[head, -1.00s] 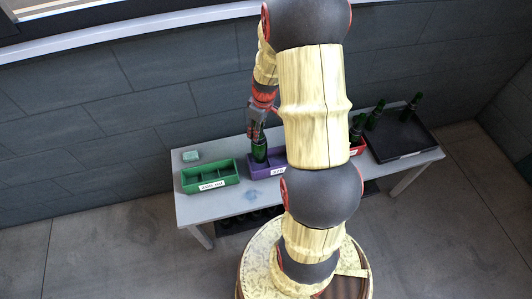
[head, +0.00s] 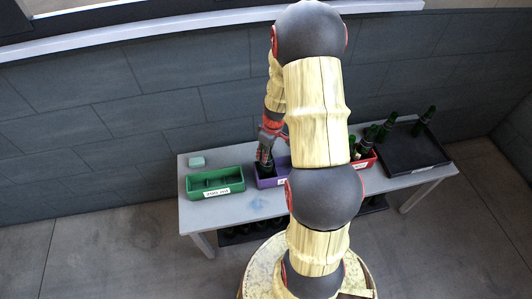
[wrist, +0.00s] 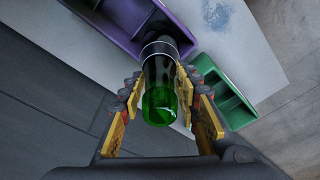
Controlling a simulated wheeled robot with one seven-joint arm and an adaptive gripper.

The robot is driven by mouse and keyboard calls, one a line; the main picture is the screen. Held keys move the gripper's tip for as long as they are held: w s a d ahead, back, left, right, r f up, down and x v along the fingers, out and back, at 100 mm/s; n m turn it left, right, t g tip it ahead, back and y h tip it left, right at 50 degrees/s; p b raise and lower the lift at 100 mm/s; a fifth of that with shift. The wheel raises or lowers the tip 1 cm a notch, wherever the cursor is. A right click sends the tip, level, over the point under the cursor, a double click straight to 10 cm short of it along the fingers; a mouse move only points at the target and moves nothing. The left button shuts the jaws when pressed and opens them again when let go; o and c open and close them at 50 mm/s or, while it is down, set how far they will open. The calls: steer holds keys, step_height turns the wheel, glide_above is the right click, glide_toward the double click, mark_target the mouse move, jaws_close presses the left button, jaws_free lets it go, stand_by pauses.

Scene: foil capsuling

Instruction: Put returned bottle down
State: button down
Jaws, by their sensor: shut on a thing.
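A dark green bottle (wrist: 160,105) with a pale band is between the fingers of my gripper (wrist: 159,80) in the wrist view. My gripper (head: 268,146) is shut on it. In the head view the bottle (head: 264,165) hangs from the fingers at the purple crate (head: 268,183), with its lower part at a compartment. The purple crate (wrist: 105,28) also shows behind the bottle in the wrist view. I cannot tell whether the bottle touches the crate floor. My arm hides the right part of this crate in the head view.
A green crate (head: 215,192) with a white label stands to the left, a small green block (head: 197,162) behind it. To the right are a red crate (head: 366,161) with bottles and a black tray (head: 415,158) with bottles near its back. The grey table (head: 235,210) is clear in front.

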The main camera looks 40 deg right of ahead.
steer(key=shift+f, duration=0.2)
steer(key=c, duration=1.3)
jaws_free()
steer(key=shift+r, duration=0.15)
